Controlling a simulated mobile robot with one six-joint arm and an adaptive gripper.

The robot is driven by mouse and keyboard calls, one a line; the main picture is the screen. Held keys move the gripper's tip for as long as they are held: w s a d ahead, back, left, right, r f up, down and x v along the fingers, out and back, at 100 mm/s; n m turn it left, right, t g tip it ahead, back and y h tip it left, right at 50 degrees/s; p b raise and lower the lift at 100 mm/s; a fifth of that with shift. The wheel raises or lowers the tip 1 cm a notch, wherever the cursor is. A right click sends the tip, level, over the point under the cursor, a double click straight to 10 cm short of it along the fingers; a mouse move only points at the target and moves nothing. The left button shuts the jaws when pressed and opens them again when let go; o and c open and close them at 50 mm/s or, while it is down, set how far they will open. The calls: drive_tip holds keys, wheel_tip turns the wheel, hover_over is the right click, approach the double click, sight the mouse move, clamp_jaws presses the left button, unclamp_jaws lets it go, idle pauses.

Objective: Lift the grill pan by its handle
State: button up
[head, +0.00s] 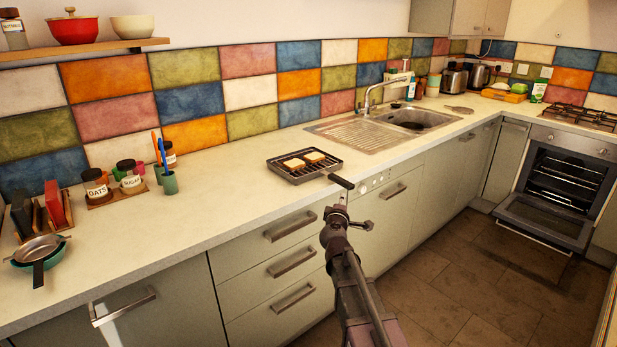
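The dark, square grill pan (287,176) sits on the pale worktop near its front edge, with two slices of bread (304,160) in it. Its black handle (341,182) points to the lower right, out over the worktop's front edge. My gripper (343,197) is at the end of my arm, just below the handle in the picture. Its fingers are small and partly hidden, so I cannot tell whether they touch the handle or are open or shut.
The sink (412,122) is behind and right of the pan. Jars (96,186) and a colander (39,249) stand at the left of the worktop. The oven door (546,219) hangs open at the right.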

sight(335, 181)
drive_tip(key=shift+w+a+f+n+t+y+b, duration=0.2)
drive_tip(key=shift+w+a+n+y, duration=0.2)
drive_tip(key=shift+a+n, duration=0.2)
drive_tip(key=shift+w+a+f+n+t+y+b, duration=0.1)
drive_tip(key=shift+w+a+n+t+y, duration=0.15)
drive_tip(key=shift+a+n+y, duration=0.25)
drive_tip(key=shift+w, duration=0.1)
drive_tip(key=shift+w+d, duration=0.25)
drive_tip(key=shift+w, duration=1.15)
drive_tip(key=shift+w+d, duration=0.2)
drive_tip(key=shift+w, duration=1.15)
drive_tip(key=shift+w+d, duration=0.25)
drive_tip(key=shift+w, duration=1.15)
drive_tip(key=shift+w+d+r, duration=0.1)
drive_tip(key=shift+w+d, duration=0.1)
drive_tip(key=shift+w, duration=1.1)
drive_tip(key=shift+w+d+r, duration=0.1)
drive_tip(key=shift+w+d, duration=0.1)
drive_tip(key=shift+w, duration=1.1)
clamp_jaws()
